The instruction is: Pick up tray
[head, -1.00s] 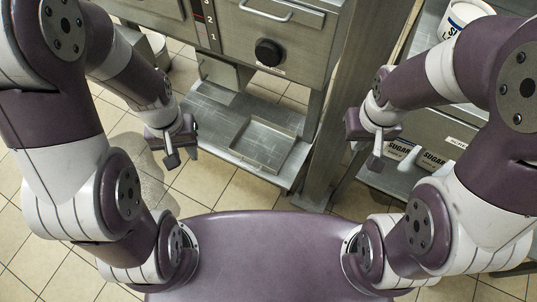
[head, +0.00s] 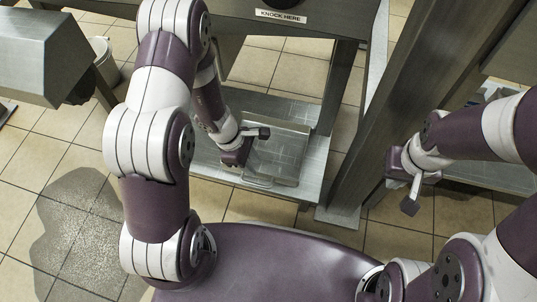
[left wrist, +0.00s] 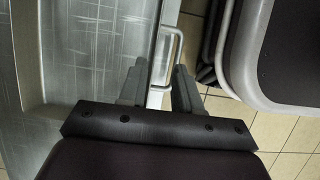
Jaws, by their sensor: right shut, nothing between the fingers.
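The tray (head: 284,152) is a shallow grey metal tray lying on the low metal shelf in the head view. My left gripper (head: 240,160) is over its near left part, and the gripper and arm hide some of it. In the left wrist view the tray (left wrist: 85,50) fills the left side. A thin wire handle (left wrist: 180,48) stands out from its edge. My left gripper (left wrist: 158,85) is open, its fingers on either side of the handle's near end in the picture; contact cannot be told. My right gripper (head: 410,205) is shut and empty, away to the right.
The low shelf (head: 312,178) has a raised metal post (head: 400,90) to its right. A machine with a "KNOCK HERE" label (head: 281,17) overhangs behind the tray. A wet patch (head: 75,235) lies on the tiled floor at the left. A bucket (head: 105,62) stands at the back left.

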